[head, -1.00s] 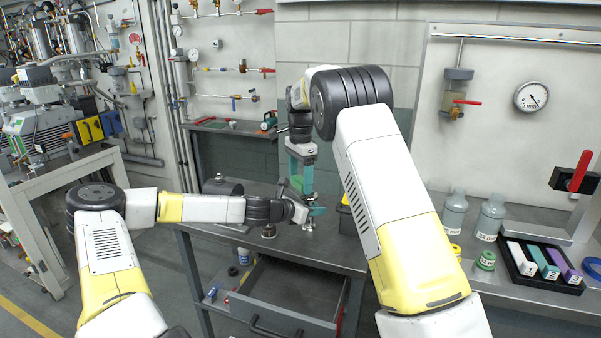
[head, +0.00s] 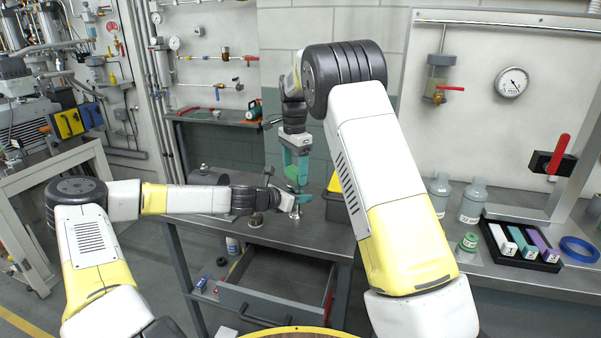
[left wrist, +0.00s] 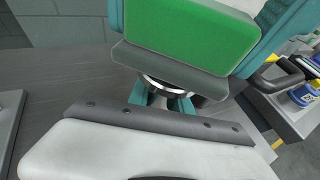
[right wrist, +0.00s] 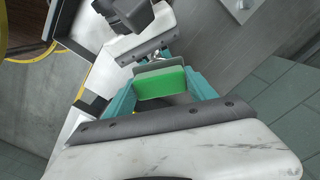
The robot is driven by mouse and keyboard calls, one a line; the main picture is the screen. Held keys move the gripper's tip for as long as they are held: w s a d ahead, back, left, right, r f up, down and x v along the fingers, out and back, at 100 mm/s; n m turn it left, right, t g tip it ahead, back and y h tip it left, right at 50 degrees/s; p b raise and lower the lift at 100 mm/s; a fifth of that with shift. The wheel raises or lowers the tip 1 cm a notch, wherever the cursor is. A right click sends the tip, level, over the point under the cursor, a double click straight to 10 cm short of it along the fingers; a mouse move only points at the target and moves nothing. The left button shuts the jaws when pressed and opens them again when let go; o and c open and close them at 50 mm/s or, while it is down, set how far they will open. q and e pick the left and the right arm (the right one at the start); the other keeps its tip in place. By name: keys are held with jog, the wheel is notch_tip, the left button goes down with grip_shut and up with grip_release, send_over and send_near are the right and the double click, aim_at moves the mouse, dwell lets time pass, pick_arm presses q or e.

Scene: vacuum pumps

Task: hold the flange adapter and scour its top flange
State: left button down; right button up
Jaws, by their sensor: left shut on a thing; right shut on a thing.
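The flange adapter (left wrist: 165,88) shows as a bright metal rim in the left wrist view, mostly hidden by the pad above it. My left gripper (head: 292,205) is shut on it, low over the bench, its teal fingers around the part below the rim. My right gripper (head: 297,165) points down from above, shut on a green scouring block (left wrist: 190,38) with a grey layer underneath. The block also shows between the right fingers in the right wrist view (right wrist: 162,83). The grey layer lies over the adapter's top; whether it touches cannot be told.
The grey bench (head: 295,236) has an open drawer (head: 262,300) in front. A yellow-and-black box (head: 335,203) stands right of the grippers. Right of my right arm are bottles (head: 471,205), a black tray (head: 533,262) of coloured blocks and a blue ring (head: 580,249).

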aim_at(286, 178)
jog(key=shift+w+a, duration=0.25)
jog(key=shift+a, duration=0.35)
jog(key=shift+w+a, duration=0.2)
jog(key=shift+a, duration=0.4)
jog(key=shift+w+a+r, duration=0.1)
jog(key=shift+a+r, duration=0.05)
jog(key=shift+a, duration=0.05)
notch_tip(286, 178, up, 8)
pick_arm(q)
jog(key=c, duration=1.1)
grip_release()
